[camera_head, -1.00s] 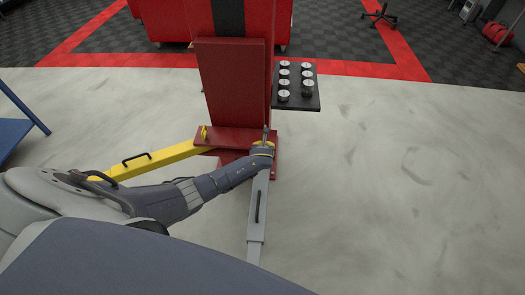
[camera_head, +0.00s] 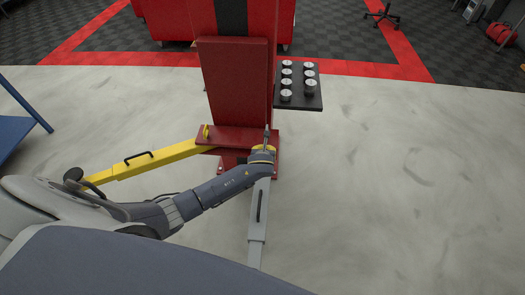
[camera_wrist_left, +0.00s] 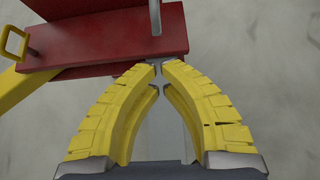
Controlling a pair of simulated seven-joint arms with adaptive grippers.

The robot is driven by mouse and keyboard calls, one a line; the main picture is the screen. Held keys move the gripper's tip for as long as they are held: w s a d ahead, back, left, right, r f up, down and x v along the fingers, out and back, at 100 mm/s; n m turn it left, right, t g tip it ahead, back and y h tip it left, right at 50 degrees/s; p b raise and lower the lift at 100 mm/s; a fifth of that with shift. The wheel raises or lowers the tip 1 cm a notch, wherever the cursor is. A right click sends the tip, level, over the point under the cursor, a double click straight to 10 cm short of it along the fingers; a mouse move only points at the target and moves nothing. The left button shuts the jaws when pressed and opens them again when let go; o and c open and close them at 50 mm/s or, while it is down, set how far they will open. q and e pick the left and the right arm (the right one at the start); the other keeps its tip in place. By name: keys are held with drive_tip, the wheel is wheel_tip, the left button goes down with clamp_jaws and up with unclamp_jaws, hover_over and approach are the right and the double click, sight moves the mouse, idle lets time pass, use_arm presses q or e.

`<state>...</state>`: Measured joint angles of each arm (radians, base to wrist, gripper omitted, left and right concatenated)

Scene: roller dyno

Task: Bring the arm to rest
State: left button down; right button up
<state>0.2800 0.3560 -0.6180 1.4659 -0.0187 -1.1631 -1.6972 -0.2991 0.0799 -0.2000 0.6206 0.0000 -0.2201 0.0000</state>
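My left arm reaches in from the left in the head view, its forearm low over the floor. My left gripper (camera_head: 266,142) is at the foot of the red lift post (camera_head: 236,85), above the inner end of the grey lift arm (camera_head: 257,215). In the left wrist view its two yellow fingers (camera_wrist_left: 159,74) curve together, tips almost meeting with a thin gap and nothing visible held. Beyond the tips are the red base plate (camera_wrist_left: 105,45) and a grey upright pin (camera_wrist_left: 155,15). I cannot tell whether the fingers touch anything. My right gripper is out of view.
A yellow lift arm (camera_head: 150,162) with a black handle extends left from the post. A black tray (camera_head: 312,98) with several round metal pads is fixed to the post's right. A blue table (camera_head: 12,135) stands at the left edge. The concrete floor at right is clear.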

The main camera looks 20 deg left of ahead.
use_arm(q)
drive_tip(key=shift+s+r, duration=0.1)
drive_tip(key=shift+s, duration=0.05)
idle(0.3)
drive_tip(key=s+d+r+n, duration=0.25)
drive_tip(key=s+n, duration=0.95)
drive_tip(key=s, duration=0.6)
drive_tip(key=s+a+r+n+g, duration=0.1)
drive_tip(key=s+a+r+n, duration=0.1)
drive_tip(key=s+r+n, duration=0.3)
drive_tip(key=s+a+r+n+g+y, duration=0.1)
drive_tip(key=s+a+n, duration=0.1)
drive_tip(key=s+n, duration=0.35)
drive_tip(key=s+a+r+n, duration=0.3)
drive_tip(key=s, duration=0.5)
drive_tip(key=s+d+f+g+h, duration=0.1)
drive_tip(key=d+f+g, duration=0.15)
drive_tip(key=f, duration=1.25)
drive_tip(key=s+d+f+g+h, duration=0.1)
drive_tip(key=d+f+h, duration=0.15)
drive_tip(key=f, duration=1.35)
drive_tip(key=s+d+f+n+g, duration=0.1)
drive_tip(key=s+f+n+g, duration=0.1)
drive_tip(key=s+f, duration=1.9)
drive_tip(key=shift+s+n+g+h, duration=0.35)
drive_tip(key=shift+s+n+h, duration=0.1)
drive_tip(key=shift+s+n, duration=0.15)
